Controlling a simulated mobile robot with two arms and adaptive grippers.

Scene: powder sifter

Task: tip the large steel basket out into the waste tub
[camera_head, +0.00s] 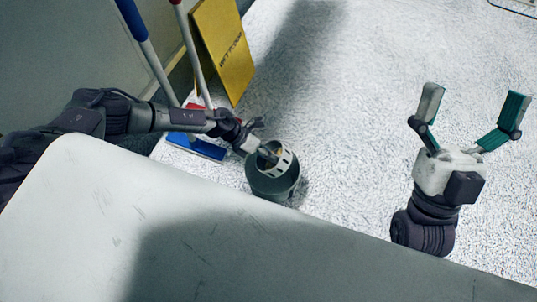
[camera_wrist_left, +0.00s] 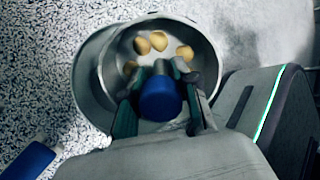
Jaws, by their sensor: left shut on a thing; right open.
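The steel basket (camera_head: 284,161) is held by my left gripper (camera_head: 262,151) over the waste tub (camera_head: 272,183), a grey round bin on the floor. In the left wrist view the basket (camera_wrist_left: 205,62) shows its round rim with several tan lumps (camera_wrist_left: 158,41) inside, and part of the tub's rim (camera_wrist_left: 88,75) shows behind it. My left gripper (camera_wrist_left: 160,85) is shut on the basket's blue-ended handle (camera_wrist_left: 160,100). The basket looks somewhat tilted; I cannot tell how far it is inside the tub. My right gripper (camera_head: 473,122) is open and empty, well to the right.
A pale table (camera_head: 150,215) fills the lower left foreground. Behind my left arm stand a blue-handled broom (camera_head: 145,50), a red-topped pole (camera_head: 187,45) and a yellow floor sign (camera_head: 225,50). A blue broom head (camera_head: 197,148) lies left of the tub. Speckled floor is clear between tub and right gripper.

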